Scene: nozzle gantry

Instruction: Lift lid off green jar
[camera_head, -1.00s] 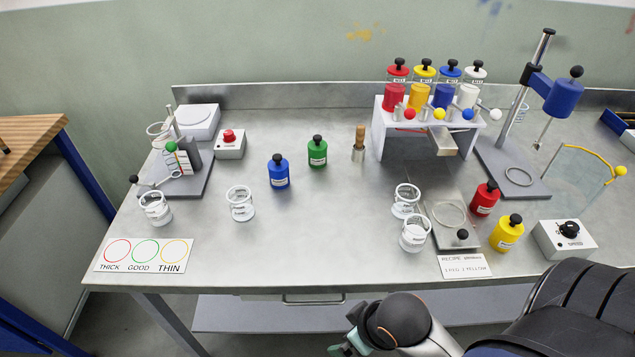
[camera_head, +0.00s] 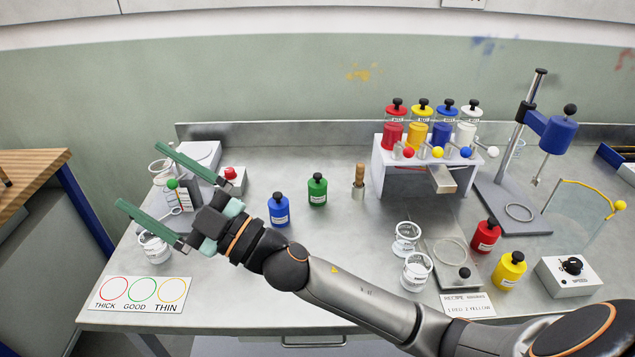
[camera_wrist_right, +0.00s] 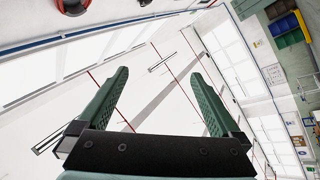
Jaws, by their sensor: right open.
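The green jar (camera_head: 317,191) stands upright on the steel bench in the head view, with its black-knobbed lid (camera_head: 317,177) on top. My right gripper (camera_head: 145,175) is open and empty. It is raised over the left part of the bench, left of the green jar and well apart from it, with its fingers pointing left. The right wrist view shows its two green fingers (camera_wrist_right: 160,95) spread with nothing between them, facing the room's ceiling and walls. My left gripper is not in view.
A blue jar (camera_head: 279,210) stands just left of the green jar. A pestle in a small cup (camera_head: 358,190) is to its right. A white rack (camera_head: 378,160) with several coloured jars stands behind right. My right forearm crosses the front of the bench, hiding part of it.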

